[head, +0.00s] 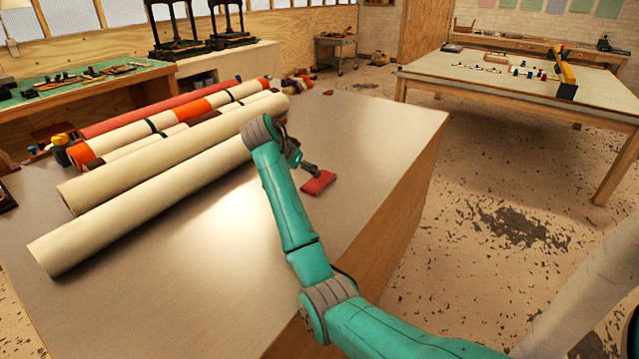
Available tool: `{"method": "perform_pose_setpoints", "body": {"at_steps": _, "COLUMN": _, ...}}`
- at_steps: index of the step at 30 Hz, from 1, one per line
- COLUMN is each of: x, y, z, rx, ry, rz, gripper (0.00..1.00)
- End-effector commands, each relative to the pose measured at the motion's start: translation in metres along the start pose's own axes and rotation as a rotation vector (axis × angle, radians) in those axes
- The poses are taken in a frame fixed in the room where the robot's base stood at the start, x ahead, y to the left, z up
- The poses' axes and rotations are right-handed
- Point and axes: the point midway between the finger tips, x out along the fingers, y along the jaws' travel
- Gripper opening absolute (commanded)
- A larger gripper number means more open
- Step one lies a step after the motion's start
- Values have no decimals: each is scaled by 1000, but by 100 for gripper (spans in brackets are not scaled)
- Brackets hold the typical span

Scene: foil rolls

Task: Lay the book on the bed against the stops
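A small red book-like block (319,184) is at the right part of the big grey-topped table, near its side edge. My gripper (312,172) is at the block's upper left edge, and its fingertips are too small and partly hidden to show whether they grip it. I cannot tell whether the block rests on the tabletop or is slightly raised. No bed with stops can be made out for certain in this view.
Long cream rolls (150,200) and orange-and-white and red rolls lie across the left of the grey table (200,290). A small dark red piece (328,92) lies at its far edge. A pale-topped table (500,80) with a yellow bar (566,72) stands at the back right.

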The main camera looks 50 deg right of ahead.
Motion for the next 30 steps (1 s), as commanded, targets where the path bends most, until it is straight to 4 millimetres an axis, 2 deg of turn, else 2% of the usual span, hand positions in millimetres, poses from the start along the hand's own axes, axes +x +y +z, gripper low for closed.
{"method": "perform_pose_setpoints", "body": {"at_steps": 3, "x": -7, "y": 6, "z": 6, "rx": 4, "ry": 52, "rz": -3, "gripper": 92}}
{"method": "perform_pose_setpoints", "body": {"at_steps": 6, "x": -4, "y": 8, "z": 7, "rx": 6, "ry": 67, "rz": -1, "gripper": 92}}
{"method": "perform_pose_setpoints", "body": {"at_steps": 15, "x": 36, "y": 8, "z": 4, "rx": 6, "ry": 65, "rz": -1, "gripper": 92}}
{"method": "perform_pose_setpoints", "body": {"at_steps": 23, "x": 54, "y": 8, "z": 3, "rx": 5, "ry": 65, "rz": -1, "gripper": 92}}
{"method": "perform_pose_setpoints", "body": {"at_steps": 30, "x": 87, "y": 7, "z": 1, "rx": 6, "ry": 64, "rz": -2, "gripper": 92}}
